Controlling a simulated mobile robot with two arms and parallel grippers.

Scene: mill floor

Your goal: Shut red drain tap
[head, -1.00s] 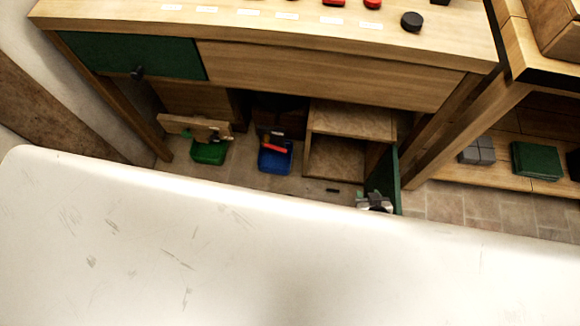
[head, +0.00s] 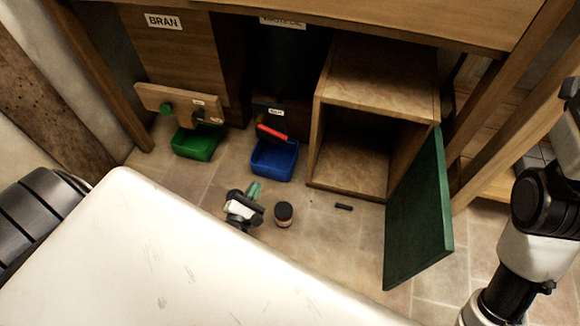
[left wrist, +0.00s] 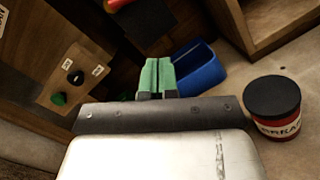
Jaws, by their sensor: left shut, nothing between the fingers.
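The red drain tap (head: 270,131) is a red lever on a small dark box, above a blue tray (head: 275,172). In the left wrist view, part of the red lever (left wrist: 117,4) shows at the top edge, and the blue tray (left wrist: 203,68) lies beyond my fingers. My left gripper (head: 254,188) is low over the floor in front of the blue tray, apart from the tap. Its green fingers (left wrist: 157,68) are together and hold nothing. My right arm shows at the right, but its fingers do not.
A dark-lidded jar (head: 283,213) and a small dark piece (head: 344,207) are on the floor near my left gripper. An open cabinet (head: 352,175) with a green door (head: 418,215) stands right. A green tray (head: 196,145) sits left under a wooden board (head: 180,102).

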